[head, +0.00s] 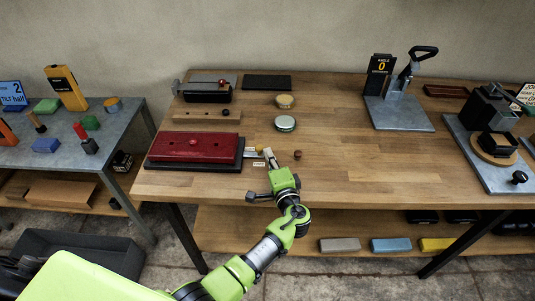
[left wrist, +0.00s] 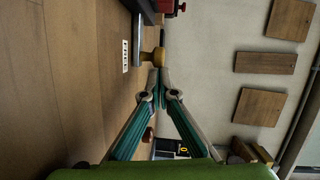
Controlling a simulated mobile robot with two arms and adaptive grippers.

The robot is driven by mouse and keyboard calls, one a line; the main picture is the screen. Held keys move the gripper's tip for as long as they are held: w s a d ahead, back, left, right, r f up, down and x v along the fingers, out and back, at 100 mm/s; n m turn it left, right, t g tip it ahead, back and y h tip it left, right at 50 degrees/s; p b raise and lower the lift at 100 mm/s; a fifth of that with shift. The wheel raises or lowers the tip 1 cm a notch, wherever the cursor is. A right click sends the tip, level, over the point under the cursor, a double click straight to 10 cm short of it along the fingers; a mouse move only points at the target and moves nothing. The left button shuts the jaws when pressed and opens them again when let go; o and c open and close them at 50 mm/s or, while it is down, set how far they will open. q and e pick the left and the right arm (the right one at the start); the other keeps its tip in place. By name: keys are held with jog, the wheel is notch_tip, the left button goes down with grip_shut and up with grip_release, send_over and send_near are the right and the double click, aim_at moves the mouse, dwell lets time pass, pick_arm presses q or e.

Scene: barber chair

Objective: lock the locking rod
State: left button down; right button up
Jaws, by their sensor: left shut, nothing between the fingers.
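A red block (head: 195,147) sits on a black base (head: 165,166) at the front left of the wooden table. The knob (left wrist: 150,57) and grey bar (left wrist: 138,36) also show in the left wrist view. My left gripper (head: 268,155) is shut and empty just right of the knob. In the left wrist view its closed fingertips (left wrist: 158,76) are close to the knob; I cannot tell if they touch. My right gripper is out of view.
A brown ball (head: 297,154) stands right of my left gripper. Small white labels (head: 259,164) lie by the rod. Two round tins (head: 285,123) stand behind. A lever press (head: 400,112) stands at back right. The table's middle right is clear.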

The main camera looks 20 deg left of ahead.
pick_arm(q)
jog(key=shift+s+a, duration=0.1)
jog(key=shift+a, duration=0.1)
jog(key=shift+s+a, duration=0.3)
jog(key=shift+a, duration=0.65)
jog(key=shift+s+a, duration=0.25)
jog(key=shift+a, duration=0.7)
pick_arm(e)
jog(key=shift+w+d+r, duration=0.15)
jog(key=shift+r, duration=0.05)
pick_arm(q)
jog(key=shift+w+d, duration=0.1)
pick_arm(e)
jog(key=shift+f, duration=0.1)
